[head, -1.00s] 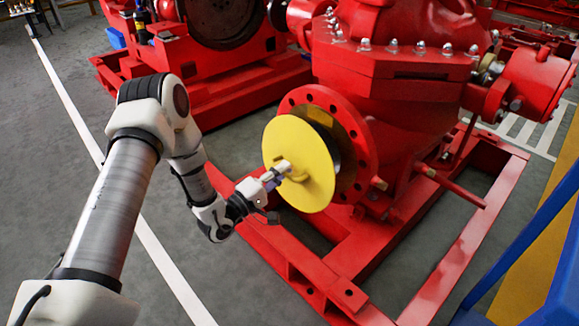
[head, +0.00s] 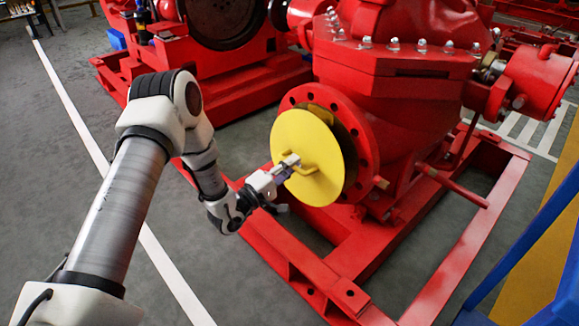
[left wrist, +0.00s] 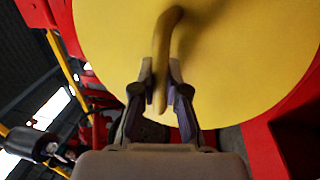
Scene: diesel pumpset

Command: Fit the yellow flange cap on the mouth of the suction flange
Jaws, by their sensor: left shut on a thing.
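The yellow flange cap (head: 308,150) is a round disc with a handle on its outer face. My left gripper (head: 287,165) is shut on that handle and holds the disc upright in front of the red suction flange (head: 362,150). The cap covers most of the flange mouth, and the flange's bolt-hole rim shows above and to the right. A strip of yellow shows inside the mouth behind the disc. I cannot tell whether the cap touches the flange. In the left wrist view the fingers (left wrist: 160,95) pinch the handle (left wrist: 165,50). My right gripper is not in view.
The red pump casing (head: 410,100) stands behind the flange on a red base frame (head: 300,270) with a low rail below the cap. A blue frame (head: 530,250) stands at the right. Grey floor with a white line (head: 165,262) is open at the left.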

